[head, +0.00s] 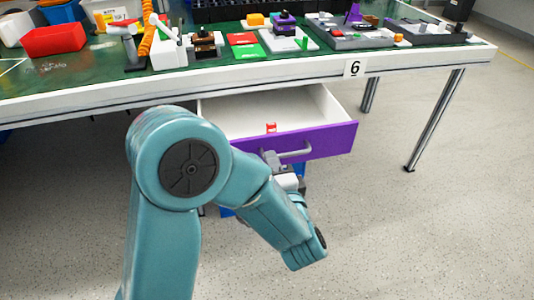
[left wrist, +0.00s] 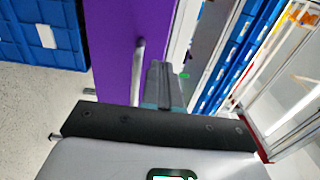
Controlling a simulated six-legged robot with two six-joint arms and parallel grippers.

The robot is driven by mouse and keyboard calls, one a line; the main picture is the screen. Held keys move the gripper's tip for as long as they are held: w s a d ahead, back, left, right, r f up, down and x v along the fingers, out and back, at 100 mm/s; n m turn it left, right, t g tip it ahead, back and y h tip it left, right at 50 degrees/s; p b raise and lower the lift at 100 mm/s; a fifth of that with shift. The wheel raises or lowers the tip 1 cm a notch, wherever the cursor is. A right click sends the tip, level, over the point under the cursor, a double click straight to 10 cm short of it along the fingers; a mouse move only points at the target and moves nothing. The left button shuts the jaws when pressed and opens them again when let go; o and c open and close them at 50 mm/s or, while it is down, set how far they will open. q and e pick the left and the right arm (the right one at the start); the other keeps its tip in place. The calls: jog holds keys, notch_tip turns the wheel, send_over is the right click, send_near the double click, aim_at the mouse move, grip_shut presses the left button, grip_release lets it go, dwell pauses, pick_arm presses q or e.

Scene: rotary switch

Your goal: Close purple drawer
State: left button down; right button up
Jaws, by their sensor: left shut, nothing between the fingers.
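The purple drawer (head: 335,140) stands pulled out under the table, with its white inside showing. A grey bar handle (head: 296,153) is on its front. My left gripper (head: 269,157) is at the left end of the handle, in front of the drawer face, partly hidden by my own arm. In the left wrist view the fingers (left wrist: 160,78) are shut and empty, beside the handle (left wrist: 138,60) and the purple front (left wrist: 112,55). I cannot tell whether they touch the handle. My right gripper is in neither view.
A small red object (head: 271,128) lies in the drawer. The table (head: 430,63) above carries a red bin (head: 54,40), switch devices and coloured blocks. Table legs (head: 433,120) stand at the right. Blue crates (left wrist: 40,35) show in the left wrist view. The floor at right is clear.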

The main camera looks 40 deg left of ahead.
aim_at(264, 140)
pick_arm(q)
jog(key=b+x, duration=0.1)
jog(key=x, duration=0.3)
jog(key=shift+f, duration=0.1)
jog(key=shift+w+a, duration=0.25)
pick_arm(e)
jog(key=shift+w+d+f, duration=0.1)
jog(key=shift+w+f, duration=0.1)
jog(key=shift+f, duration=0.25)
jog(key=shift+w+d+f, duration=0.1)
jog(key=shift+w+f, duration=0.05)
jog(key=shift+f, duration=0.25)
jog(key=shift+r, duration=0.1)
